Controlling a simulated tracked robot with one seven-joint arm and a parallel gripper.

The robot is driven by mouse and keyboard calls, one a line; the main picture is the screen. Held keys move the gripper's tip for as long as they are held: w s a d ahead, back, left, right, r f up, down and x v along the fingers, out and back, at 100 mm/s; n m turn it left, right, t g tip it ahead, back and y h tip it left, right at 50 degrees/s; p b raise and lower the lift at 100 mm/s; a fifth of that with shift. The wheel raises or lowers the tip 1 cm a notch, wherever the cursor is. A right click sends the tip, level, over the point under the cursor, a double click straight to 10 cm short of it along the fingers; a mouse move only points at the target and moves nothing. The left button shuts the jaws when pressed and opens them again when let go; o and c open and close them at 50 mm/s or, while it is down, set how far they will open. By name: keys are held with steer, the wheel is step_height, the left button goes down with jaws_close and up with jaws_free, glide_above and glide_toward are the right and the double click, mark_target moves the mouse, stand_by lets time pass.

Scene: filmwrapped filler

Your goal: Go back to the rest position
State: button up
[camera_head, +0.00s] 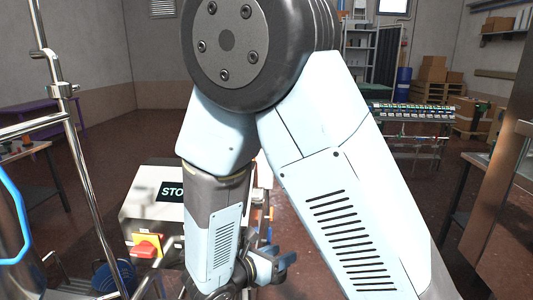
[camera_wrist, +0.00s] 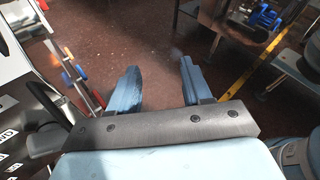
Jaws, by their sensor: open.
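My gripper shows in the wrist view (camera_wrist: 160,88) with its two blue fingers spread wide apart. Nothing is between them; only the dark red floor shows beyond. In the head view my gripper (camera_head: 270,262) is low, near the bottom middle, partly hidden by my own arm. My folded arm fills the middle of the head view and hides much of the room behind it. The gripper is beside the white machine (camera_head: 150,205) with the dark "STO" panel; whether they touch cannot be told.
A red and yellow switch (camera_head: 147,245) sits on the machine's front. Steel tube framing (camera_head: 75,150) stands at the left. A workbench (camera_head: 485,162) is at the right. In the wrist view, a yellow floor line (camera_wrist: 240,78) crosses open floor, and a rail with coloured knobs (camera_wrist: 75,75) is at the left.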

steer(key=s+d+r+m+g+y, duration=0.2)
steer(key=d+r+m+g, duration=0.25)
steer(key=d+m, duration=0.35)
steer(key=s+d+r+m+g+y, duration=0.2)
steer(key=d+r+m+g, duration=0.2)
steer(key=d+r+m, duration=0.3)
steer(key=s+d+r+m+t+y, duration=0.1)
steer(key=s+d+r+m+y, duration=0.1)
steer(key=r+m, duration=0.3)
steer(key=s+d+r+m+t+y, duration=0.2)
steer(key=s+d+r+m+y, duration=0.1)
steer(key=m, duration=0.5)
step_height(320, 180, up, 2)
steer(key=shift+s+d+r+y, duration=0.1)
steer(key=shift+s+d+y, duration=0.05)
steer(key=shift+s+y, duration=0.55)
steer(key=shift+s+r+m+t, duration=0.2)
steer(key=shift+r+m+t, duration=0.35)
steer(key=shift+m, duration=0.05)
steer(key=shift+c, duration=0.6)
